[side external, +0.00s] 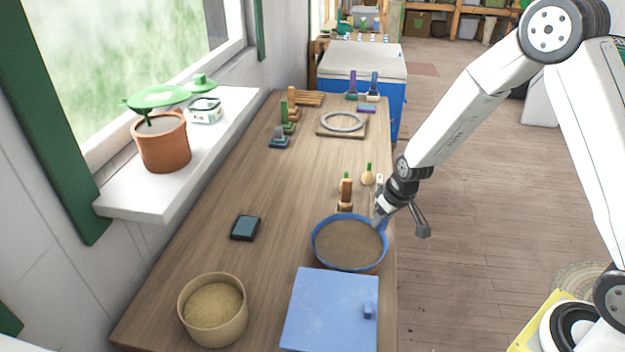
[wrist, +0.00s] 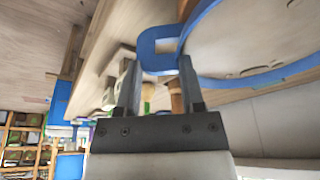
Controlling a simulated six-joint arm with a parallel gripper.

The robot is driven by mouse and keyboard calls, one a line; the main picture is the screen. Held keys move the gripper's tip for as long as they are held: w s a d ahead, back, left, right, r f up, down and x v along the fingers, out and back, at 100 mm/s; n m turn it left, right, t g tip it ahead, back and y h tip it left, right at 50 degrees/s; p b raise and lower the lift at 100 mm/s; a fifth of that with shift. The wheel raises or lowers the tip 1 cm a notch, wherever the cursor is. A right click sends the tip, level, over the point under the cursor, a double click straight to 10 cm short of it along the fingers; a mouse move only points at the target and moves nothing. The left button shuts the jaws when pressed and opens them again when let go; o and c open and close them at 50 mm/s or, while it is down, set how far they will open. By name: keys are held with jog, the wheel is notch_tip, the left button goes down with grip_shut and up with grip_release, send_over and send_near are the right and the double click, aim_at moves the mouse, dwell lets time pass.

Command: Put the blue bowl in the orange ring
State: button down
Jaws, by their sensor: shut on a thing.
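A round blue-rimmed bowl-like piece (side external: 315,247) with a brown inside is at the right edge of the counter. In the wrist view, its blue rim (wrist: 245,82) and a square blue tab (wrist: 150,48) show. My gripper (side external: 381,217) is at the far right of this rim. In the wrist view, my gripper (wrist: 158,68) is shut on the blue tab, with one finger on each side. I cannot tell whether the piece touches the counter. No clearly orange ring shows; a grey ring (side external: 325,122) lies on a wooden board further back.
A flat blue square lid (side external: 325,312) with a small knob lies in front. A tan round tub (side external: 184,310) stands at front left, with a dark small box (side external: 245,228) behind it. Wooden pieces (side external: 346,190) stand just behind the blue-rimmed piece. The counter's middle is clear.

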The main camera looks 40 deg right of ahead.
jog(key=shift+c, duration=1)
grip_release()
jog(key=shift+f, duration=0.1)
jog(key=shift+r, duration=0.2)
jog(key=v, duration=1.2)
jog(key=shift+f, duration=0.1)
jog(key=shift+s, duration=0.1)
jog(key=s+a+f, duration=0.1)
jog(key=s+a, duration=0.2)
jog(key=s, duration=0.8)
jog(key=shift+s+a+f+g, duration=0.25)
jog(key=shift+s+f+g, duration=0.1)
jog(key=shift+s+g, duration=0.05)
